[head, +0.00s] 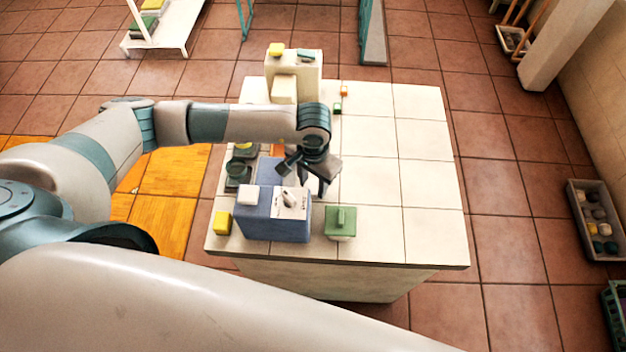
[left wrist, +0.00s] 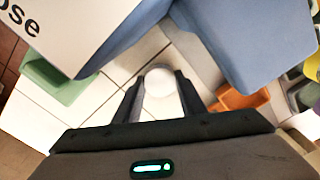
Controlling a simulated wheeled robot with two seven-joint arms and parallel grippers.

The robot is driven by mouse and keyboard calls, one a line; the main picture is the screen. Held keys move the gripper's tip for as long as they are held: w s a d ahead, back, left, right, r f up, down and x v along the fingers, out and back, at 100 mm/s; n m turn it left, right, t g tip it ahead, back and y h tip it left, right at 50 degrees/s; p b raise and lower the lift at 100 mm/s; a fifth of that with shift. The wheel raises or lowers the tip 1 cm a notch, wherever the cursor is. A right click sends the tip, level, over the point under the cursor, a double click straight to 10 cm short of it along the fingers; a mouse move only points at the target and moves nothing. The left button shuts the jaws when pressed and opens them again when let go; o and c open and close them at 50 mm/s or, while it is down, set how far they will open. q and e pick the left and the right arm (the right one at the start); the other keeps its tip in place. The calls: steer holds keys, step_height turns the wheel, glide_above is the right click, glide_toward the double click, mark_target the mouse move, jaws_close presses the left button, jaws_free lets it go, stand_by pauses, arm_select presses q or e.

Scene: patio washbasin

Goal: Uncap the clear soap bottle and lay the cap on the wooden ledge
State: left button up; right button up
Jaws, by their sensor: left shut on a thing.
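My left gripper (head: 303,182) is over the table beside the blue box, pointing down. In the left wrist view its two fingers (left wrist: 160,98) are shut on a round white thing (left wrist: 160,82), which looks like a cap. I cannot tell whether a bottle is under it. No clear bottle can be made out in either view; the gripper and the blue box may hide it. No wooden ledge is plain; orange wooden planks (head: 172,172) lie left of the table. My right gripper is not in view.
The blue box (head: 272,226) with a lettered white panel stands at the table's front. A green block (head: 340,224) is to its right, a yellow block (head: 222,222) to its left. A cream block (head: 293,75) stands at the back. The white table's right side (head: 420,180) is clear.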

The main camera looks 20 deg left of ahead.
arm_select(q)
steer(key=shift+f, duration=0.3)
steer(key=shift+f, duration=0.1)
steer(key=shift+b, duration=0.3)
steer(key=o, duration=1.2)
